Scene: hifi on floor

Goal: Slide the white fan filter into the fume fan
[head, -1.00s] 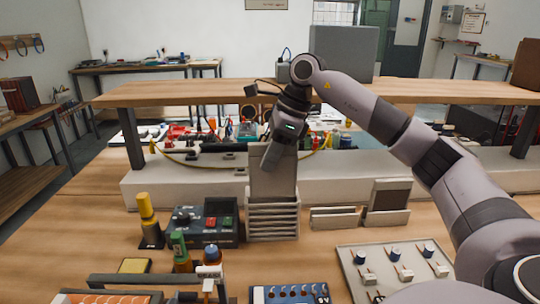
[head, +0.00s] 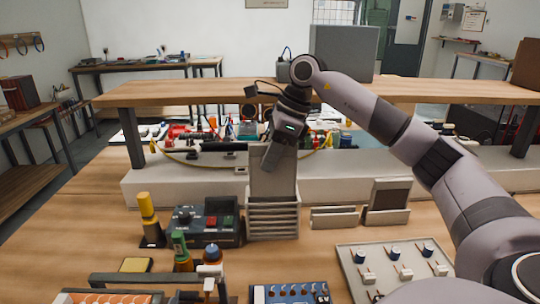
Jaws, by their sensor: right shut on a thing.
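The fume fan (head: 273,222) stands upright on the workbench at the picture's centre, a pale grey housing with horizontal slats low on its front. My right gripper (head: 270,158) comes down from above, at the upper part of the fan's tall grey section. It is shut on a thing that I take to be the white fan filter. The filter's outline is hard to tell from the grey housing and is partly hidden by the fingers, so I cannot tell how deep it sits. My left gripper is not in view.
A dark panel in a pale holder (head: 388,203) and a low, empty-looking holder (head: 333,217) stand right of the fan. A control box (head: 205,222) stands close on its left. A raised wooden shelf (head: 190,92) runs behind. A switch tray (head: 350,268) lies in front right.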

